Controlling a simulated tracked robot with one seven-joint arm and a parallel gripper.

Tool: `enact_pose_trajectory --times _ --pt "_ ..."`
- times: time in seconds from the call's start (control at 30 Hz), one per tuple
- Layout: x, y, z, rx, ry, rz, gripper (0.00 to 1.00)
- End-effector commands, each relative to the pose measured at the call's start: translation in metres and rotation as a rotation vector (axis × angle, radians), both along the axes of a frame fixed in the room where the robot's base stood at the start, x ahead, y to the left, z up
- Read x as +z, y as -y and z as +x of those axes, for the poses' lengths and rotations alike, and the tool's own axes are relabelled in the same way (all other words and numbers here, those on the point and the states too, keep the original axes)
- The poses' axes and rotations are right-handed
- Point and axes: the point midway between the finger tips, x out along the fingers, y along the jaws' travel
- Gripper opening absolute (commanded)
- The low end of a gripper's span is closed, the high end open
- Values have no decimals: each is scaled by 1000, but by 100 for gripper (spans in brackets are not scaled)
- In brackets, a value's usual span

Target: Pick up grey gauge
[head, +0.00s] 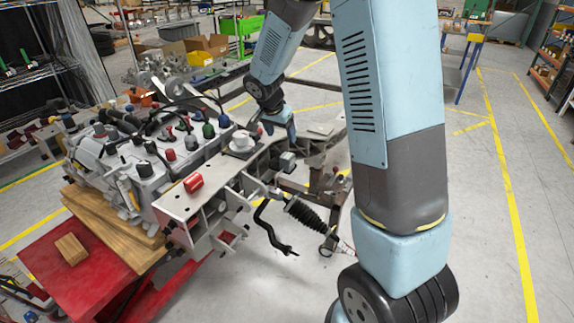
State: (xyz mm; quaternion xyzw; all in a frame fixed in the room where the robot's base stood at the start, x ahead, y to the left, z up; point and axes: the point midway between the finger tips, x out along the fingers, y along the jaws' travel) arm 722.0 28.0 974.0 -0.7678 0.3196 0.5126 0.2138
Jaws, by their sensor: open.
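A pale grey round piece with a raised cap, which looks like the grey gauge (240,143), sits on the flat metal plate of the chassis fixture (176,206). My gripper (261,130) is just to the right of and slightly above the gauge in the picture, pointing down towards the plate. It is open, and I see nothing between its fingers. It is small and dark here, so I cannot tell whether it touches anything.
A red cylinder (193,183) lies on the plate's near part. An engine block (130,160) with several coloured caps stands left, on wooden boards (110,232). A black ribbed boot (305,215) sticks out to the right. Open floor lies further right.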

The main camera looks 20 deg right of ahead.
Motion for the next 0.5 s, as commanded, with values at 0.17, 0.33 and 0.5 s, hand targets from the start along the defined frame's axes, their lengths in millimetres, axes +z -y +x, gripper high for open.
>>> enact_pose_trajectory --times 0.17,0.33,0.5 --pt "-28 9 7 1 -4 -1 74" --pt "-54 16 14 1 -4 -1 74" --pt "-68 20 19 0 -2 -1 74"
